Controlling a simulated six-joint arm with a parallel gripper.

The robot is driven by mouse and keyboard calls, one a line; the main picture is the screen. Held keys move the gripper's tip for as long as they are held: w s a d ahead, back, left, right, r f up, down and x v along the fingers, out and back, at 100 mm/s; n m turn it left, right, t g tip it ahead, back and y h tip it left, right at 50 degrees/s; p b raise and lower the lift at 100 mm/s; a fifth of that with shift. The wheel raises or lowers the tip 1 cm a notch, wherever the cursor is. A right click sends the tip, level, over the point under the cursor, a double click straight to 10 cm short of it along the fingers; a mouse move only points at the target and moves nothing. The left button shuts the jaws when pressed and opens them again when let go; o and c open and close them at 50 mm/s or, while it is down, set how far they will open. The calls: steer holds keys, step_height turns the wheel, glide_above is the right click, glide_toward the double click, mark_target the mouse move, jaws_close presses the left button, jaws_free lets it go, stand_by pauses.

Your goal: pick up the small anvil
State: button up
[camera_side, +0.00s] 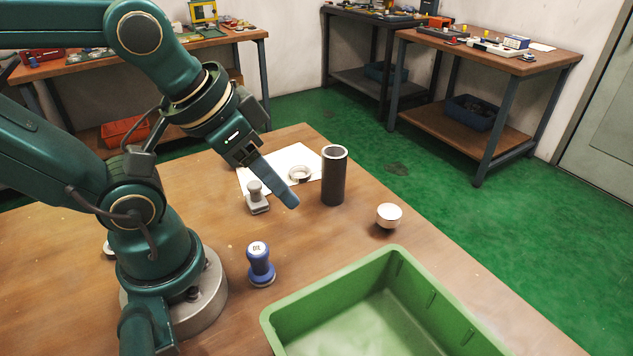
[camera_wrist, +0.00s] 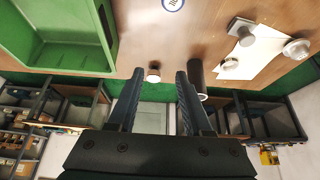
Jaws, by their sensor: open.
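The small anvil (camera_side: 257,203) seems to be the grey piece with a rounded top and a blocky foot. It stands upright on the wooden table near the front edge of a white sheet in the side view. In the wrist view it appears to be the grey piece (camera_wrist: 240,28) at the upper right, outside the space between my fingers. My gripper (camera_side: 291,202) is above the table, its fingers slanting down to the right of the anvil. The wrist view shows my gripper (camera_wrist: 160,74) open and empty, its two fingers well apart.
A dark upright cylinder (camera_side: 334,178) and a pale ring (camera_side: 300,174) stand behind my fingertips. The ring lies on the white sheet (camera_side: 285,158). A round white-topped piece (camera_side: 389,215) is right. A blue oil container (camera_side: 260,264) and a green bin (camera_side: 398,262) are nearer.

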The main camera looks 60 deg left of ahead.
steer(key=o, duration=0.6)
steer(key=shift+c, duration=0.2)
